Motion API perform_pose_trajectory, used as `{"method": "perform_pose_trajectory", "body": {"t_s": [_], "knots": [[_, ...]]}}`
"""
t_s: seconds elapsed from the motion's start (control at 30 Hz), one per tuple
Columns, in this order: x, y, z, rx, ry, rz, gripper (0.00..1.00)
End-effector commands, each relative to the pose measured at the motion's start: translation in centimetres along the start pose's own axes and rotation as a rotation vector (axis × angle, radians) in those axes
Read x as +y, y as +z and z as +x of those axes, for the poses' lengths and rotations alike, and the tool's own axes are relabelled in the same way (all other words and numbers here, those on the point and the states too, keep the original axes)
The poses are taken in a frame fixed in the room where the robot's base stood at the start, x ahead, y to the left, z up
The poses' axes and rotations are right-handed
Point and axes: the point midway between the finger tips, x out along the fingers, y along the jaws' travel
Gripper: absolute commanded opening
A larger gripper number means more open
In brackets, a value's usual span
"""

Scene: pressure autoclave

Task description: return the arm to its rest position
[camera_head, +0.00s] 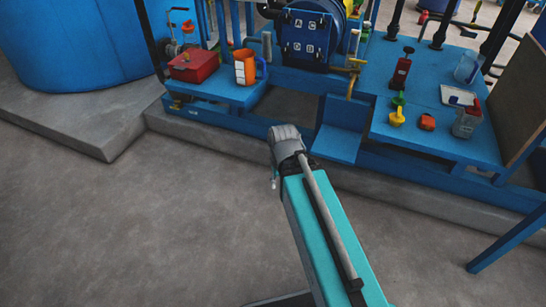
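A teal link of my arm (322,235) reaches up from the bottom edge, with a grey rod along its top. It ends in a grey rounded joint (286,142) in front of the blue machine frame. No gripper fingers show; the parts of my arm beyond the joint are hidden or out of view. The joint appears over the floor, clear of the benches, though its exact distance from the frame is hard to tell.
The blue autoclave door (307,38) is at the top centre. A left shelf holds a red box (194,65) and an orange jug (245,67). The right bench (425,135) holds a red-black pump bottle (401,72), a yellow piece (397,117) and clear containers. Grey floor (150,230) is free.

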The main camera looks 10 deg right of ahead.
Motion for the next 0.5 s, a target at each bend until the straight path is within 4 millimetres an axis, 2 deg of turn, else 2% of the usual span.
{"method": "perform_pose_trajectory", "body": {"t_s": [0.27,0.5], "knots": [[0.0,0.0,-2.4,0.001,0.001,0.0,0.55],[0.0,0.0,-6.5,0.001,0.001,0.0,0.55]]}}
